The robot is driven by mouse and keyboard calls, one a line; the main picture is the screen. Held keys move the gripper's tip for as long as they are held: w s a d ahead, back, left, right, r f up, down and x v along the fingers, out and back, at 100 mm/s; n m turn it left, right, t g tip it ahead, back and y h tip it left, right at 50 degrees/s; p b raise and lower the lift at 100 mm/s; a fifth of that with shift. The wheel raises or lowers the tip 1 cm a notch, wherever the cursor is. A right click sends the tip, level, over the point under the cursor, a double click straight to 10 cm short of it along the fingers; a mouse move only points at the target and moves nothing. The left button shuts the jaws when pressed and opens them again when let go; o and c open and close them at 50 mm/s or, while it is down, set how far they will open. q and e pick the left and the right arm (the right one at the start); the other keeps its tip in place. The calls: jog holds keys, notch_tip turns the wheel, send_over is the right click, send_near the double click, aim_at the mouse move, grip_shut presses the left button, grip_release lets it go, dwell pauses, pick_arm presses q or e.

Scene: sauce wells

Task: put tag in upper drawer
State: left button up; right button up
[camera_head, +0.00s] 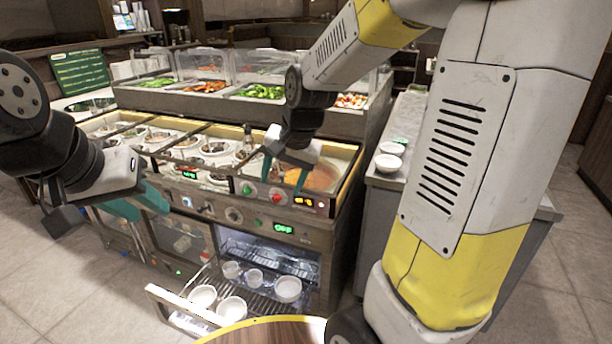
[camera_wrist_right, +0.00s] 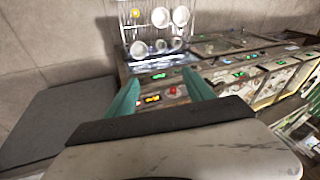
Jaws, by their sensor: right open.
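I cannot make out a tag for certain. A small green item (camera_head: 400,141) lies by the white bowls on the right-hand counter, too small to identify. My right gripper (camera_head: 285,170) is open over the front right corner of the sauce station, near its control panel (camera_head: 290,197). In the right wrist view its teal fingers (camera_wrist_right: 160,93) stand apart with nothing between them. My left gripper (camera_head: 138,203) is in front of the station's left part; its jaw opening is unclear. Below the panel, an open lit compartment has an upper rack (camera_head: 270,256) and a pulled-out lower drawer (camera_head: 180,305) with white bowls.
White bowls (camera_head: 388,163) stand on the grey side counter (camera_head: 408,115). The station top holds several sauce wells, with food bins (camera_head: 205,86) under clear covers behind. A round wooden surface (camera_head: 270,332) is at the bottom. Floor on the left is clear.

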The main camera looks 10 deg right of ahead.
jog(key=s+d+r+n+t, duration=0.1)
jog(key=s+d+r+n, duration=0.1)
jog(key=s, duration=0.6)
jog(key=s+d+r+n+t, duration=0.1)
jog(key=s+d+r+n, duration=0.1)
jog(key=s+r, duration=0.4)
jog(key=shift+s+n, duration=0.9)
jog(key=shift+s, duration=0.05)
pick_arm(q)
jog(key=shift+c, duration=0.5)
pick_arm(e)
jog(key=shift+r, duration=0.1)
